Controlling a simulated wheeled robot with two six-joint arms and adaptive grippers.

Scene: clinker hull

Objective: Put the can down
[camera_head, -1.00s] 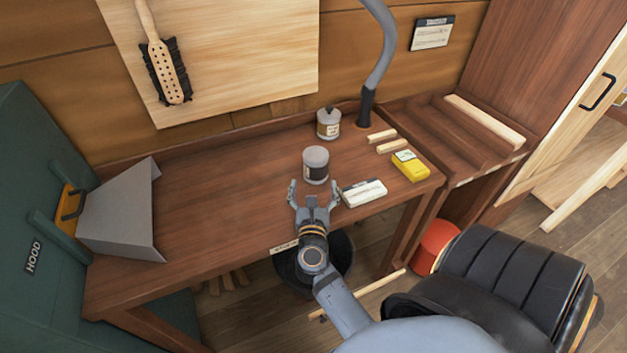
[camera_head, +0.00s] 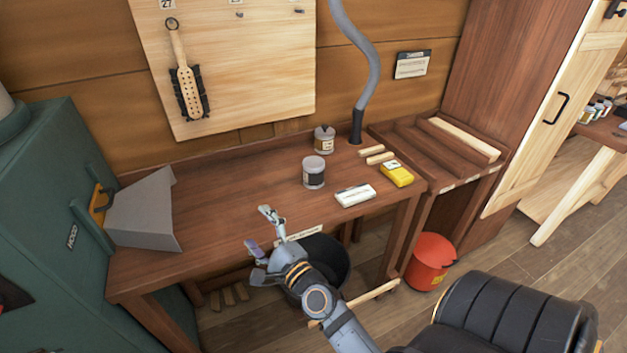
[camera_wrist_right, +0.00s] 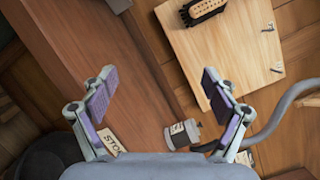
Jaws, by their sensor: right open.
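A grey can with a dark band (camera_head: 313,174) stands upright on the wooden workbench (camera_head: 225,205), near its front half. A second can with a pale label and a knob on its lid (camera_head: 324,140) stands behind it. My right gripper (camera_head: 260,229) is open and empty at the bench's front edge, left of the front can and apart from it. In the right wrist view the open fingers (camera_wrist_right: 158,78) have nothing between their tips, and one can (camera_wrist_right: 182,134) shows lower down; I cannot tell which. My left gripper is not in view.
A white box (camera_head: 355,195) and a yellow box (camera_head: 397,174) lie right of the front can, with wooden strips behind. A grey scoop-shaped hood (camera_head: 145,215) sits at the left end. The bench's middle left is clear. A black bin (camera_head: 325,262) stands below.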

